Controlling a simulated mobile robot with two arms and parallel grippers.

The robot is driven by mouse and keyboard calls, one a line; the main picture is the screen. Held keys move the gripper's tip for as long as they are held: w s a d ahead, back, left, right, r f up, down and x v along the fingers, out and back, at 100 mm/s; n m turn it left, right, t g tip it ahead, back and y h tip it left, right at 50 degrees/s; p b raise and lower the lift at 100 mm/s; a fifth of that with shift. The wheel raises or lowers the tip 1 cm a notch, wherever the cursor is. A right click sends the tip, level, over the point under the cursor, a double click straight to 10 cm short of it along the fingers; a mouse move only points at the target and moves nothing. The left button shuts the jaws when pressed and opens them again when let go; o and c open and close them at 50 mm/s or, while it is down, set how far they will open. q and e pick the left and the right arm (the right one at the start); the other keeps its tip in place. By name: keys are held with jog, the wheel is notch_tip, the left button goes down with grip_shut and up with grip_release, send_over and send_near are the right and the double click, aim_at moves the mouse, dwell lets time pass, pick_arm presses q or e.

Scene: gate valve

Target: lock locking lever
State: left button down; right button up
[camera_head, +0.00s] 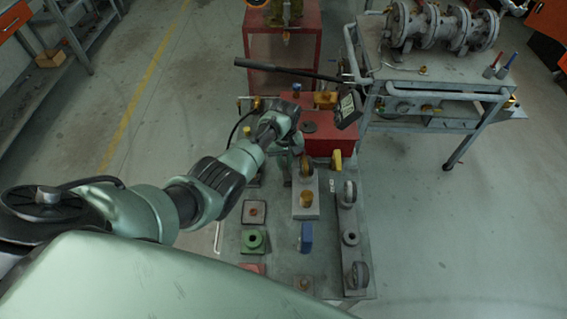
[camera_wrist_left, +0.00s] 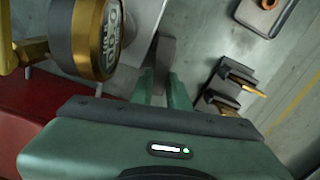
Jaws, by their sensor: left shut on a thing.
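My left gripper (camera_head: 293,143) reaches down over the grey work table (camera_head: 277,236), beside a red block (camera_head: 328,137). In the left wrist view its two green fingers (camera_wrist_left: 163,92) are closed on a grey, flat, lever-like piece (camera_wrist_left: 163,52). I take this piece to be the locking lever; its far end and pivot are partly hidden. A gold and black round fitting with lettering (camera_wrist_left: 98,38) is close to the left of the fingers. In the head view my wrist hides the held piece. My right gripper is not in view.
A long black bar (camera_head: 290,70) crosses above the red block, near a dark box-like piece (camera_head: 348,108). Several valves and fittings stand on the table, including a green one (camera_head: 253,240) and a blue one (camera_head: 305,238). A cart (camera_head: 405,68) with pipework is at right.

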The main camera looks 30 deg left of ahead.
pick_arm(q)
jog(key=c, duration=1.4)
grip_release()
jog(key=shift+o, duration=0.2)
